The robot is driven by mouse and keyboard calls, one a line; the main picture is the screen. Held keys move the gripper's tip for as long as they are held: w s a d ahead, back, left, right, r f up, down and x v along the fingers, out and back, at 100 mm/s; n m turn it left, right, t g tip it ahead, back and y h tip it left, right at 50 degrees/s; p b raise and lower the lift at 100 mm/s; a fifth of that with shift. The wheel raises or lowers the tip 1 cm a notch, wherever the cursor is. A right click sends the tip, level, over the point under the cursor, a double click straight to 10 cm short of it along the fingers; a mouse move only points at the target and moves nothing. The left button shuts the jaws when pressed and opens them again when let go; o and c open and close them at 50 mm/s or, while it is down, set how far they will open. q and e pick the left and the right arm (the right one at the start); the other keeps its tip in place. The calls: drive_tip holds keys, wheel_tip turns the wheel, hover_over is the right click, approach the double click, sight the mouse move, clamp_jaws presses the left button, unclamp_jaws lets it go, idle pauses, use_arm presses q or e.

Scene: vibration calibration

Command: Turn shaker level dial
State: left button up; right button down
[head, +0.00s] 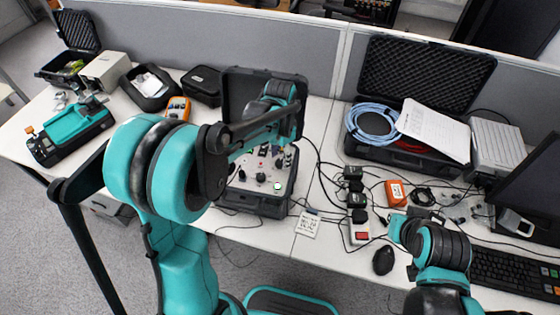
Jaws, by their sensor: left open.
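The shaker control unit is a grey panel with knobs and connectors in an open black case (262,203) at the table's middle. A dark knob (261,177) and a round green-white part (277,186) show on the panel. I cannot tell which control is the level dial; labels are too small. My left arm crosses the case and hides much of its panel and lid. My left gripper (284,157) is small and partly hidden, over the panel's upper right part, open. I cannot tell whether it touches a control. My right arm is at the lower right; its gripper is not visible.
A power strip (359,232) with black adapters, an orange box (396,192) and a mouse (383,260) lie right of the case. Cables run across the table. An open case with blue cable (370,124) stands behind. An orange meter (178,108) is left.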

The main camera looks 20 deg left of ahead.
use_arm(q)
drive_tip(key=shift+f, duration=0.75)
clamp_jaws()
